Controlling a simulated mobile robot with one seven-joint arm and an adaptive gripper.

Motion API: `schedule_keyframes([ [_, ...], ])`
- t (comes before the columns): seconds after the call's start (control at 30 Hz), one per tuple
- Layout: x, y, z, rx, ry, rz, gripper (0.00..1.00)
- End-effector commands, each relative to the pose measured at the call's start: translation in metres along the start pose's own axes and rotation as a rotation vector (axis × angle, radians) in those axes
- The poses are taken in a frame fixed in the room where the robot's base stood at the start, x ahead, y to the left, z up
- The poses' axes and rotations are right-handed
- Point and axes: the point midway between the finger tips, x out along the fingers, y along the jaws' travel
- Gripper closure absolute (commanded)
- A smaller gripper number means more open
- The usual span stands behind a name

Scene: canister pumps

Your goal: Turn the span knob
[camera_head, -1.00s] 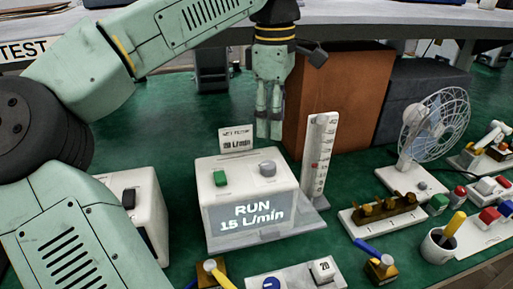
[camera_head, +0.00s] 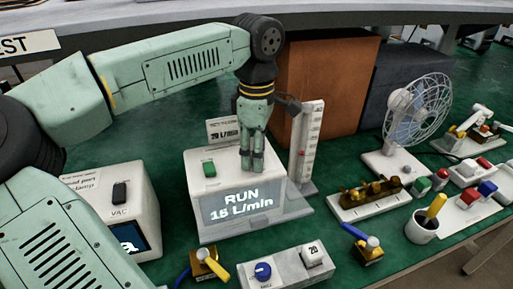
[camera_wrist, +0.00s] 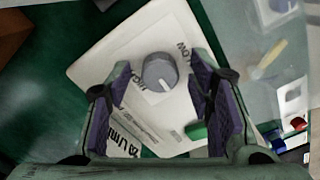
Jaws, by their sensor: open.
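My gripper (camera_head: 246,162) is open and points down over the white pump box (camera_head: 195,200). In the wrist view its fingertips (camera_wrist: 163,92) are on either side of a round grey knob (camera_wrist: 158,72) with a white line, on top of the box. Whether they touch the knob cannot be told. In the head view my gripper hides this knob. A blue knob (camera_head: 262,271) sits on a small grey unit (camera_head: 288,275) at the front. I cannot read which knob is labelled span. The pump display (camera_head: 241,201) reads "RUN 15 L/min".
A green button (camera_head: 209,169) is beside the grey knob. A card (camera_head: 222,131) reading 20 L/min stands behind the box. An upright gauge (camera_head: 306,140) stands close on the right. A white box (camera_head: 125,195) with a black switch is at left.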

Motion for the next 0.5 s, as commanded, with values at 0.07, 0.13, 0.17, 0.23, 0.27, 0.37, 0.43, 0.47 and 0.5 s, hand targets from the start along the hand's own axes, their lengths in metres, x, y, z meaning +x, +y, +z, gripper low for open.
schedule_keyframes([
  [0.07, 0.0001, 0.0, 0.0, 0.0, 0.0, 0.0, 0.52],
  [0.13, 0.0001, 0.0, 0.0, 0.0, 0.0, 0.0, 0.52],
  [0.17, 0.0, 0.0, 0.0, 0.0, 0.0, 0.0, 0.54],
  [0.23, 0.0, 0.0001, 0.0, 0.0, 0.0, 0.0, 0.59],
  [0.27, -0.0001, 0.0001, 0.0, 0.0, 0.0, 0.0, 0.61],
  [0.37, -0.0001, 0.0001, 0.0, 0.0, 0.0, 0.0, 0.68],
  [0.43, -0.0002, 0.0001, 0.0, 0.0, 0.0, 0.0, 0.72],
  [0.47, -0.0002, 0.0001, 0.0, 0.0, 0.0, 0.0, 0.74],
  [0.5, -0.0002, 0.0001, 0.0, 0.0, 0.0, 0.0, 0.77],
])
